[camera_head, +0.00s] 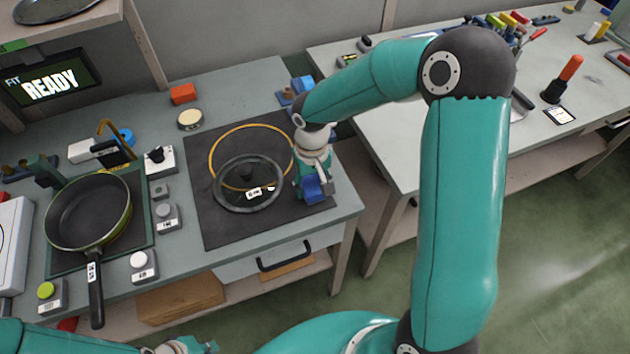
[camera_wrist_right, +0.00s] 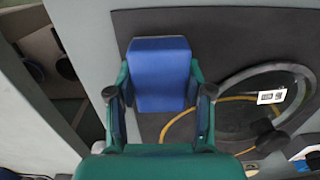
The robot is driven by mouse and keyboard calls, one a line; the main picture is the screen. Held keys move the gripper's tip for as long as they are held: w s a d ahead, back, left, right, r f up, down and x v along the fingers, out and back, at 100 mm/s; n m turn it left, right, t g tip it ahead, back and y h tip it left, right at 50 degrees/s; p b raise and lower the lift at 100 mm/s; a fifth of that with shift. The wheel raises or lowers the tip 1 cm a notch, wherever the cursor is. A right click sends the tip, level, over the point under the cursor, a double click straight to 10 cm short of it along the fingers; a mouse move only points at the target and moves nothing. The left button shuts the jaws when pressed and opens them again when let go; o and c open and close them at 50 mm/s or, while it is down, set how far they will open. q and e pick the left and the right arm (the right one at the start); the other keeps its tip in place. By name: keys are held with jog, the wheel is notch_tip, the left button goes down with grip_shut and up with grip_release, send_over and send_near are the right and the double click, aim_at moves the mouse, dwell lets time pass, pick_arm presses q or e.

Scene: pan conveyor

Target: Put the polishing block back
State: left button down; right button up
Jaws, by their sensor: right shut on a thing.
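The polishing block is a blue block (camera_head: 312,188) held in my right gripper (camera_head: 312,182), over the right edge of the dark mat (camera_head: 225,228). In the right wrist view the blue block (camera_wrist_right: 160,75) sits between the two green fingers (camera_wrist_right: 160,100), which are shut on its sides. Whether the block touches the mat is hard to tell. My left gripper (camera_head: 182,346) shows only in part at the bottom edge of the head view; its fingers are not clear.
On the mat are a dark ring-shaped lid (camera_head: 222,203) and a yellow ring (camera_head: 212,160). A pan (camera_head: 88,212) lies on the left with its handle toward me. An orange block (camera_head: 183,94), a round tin (camera_head: 190,119) and blue pieces (camera_head: 302,84) stand behind the mat.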

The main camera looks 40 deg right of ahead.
aim_at(312, 181)
jog(key=o, duration=1.1)
notch_tip(312, 181, up, 12)
jog(key=shift+w+d, duration=0.15)
dwell(0.3)
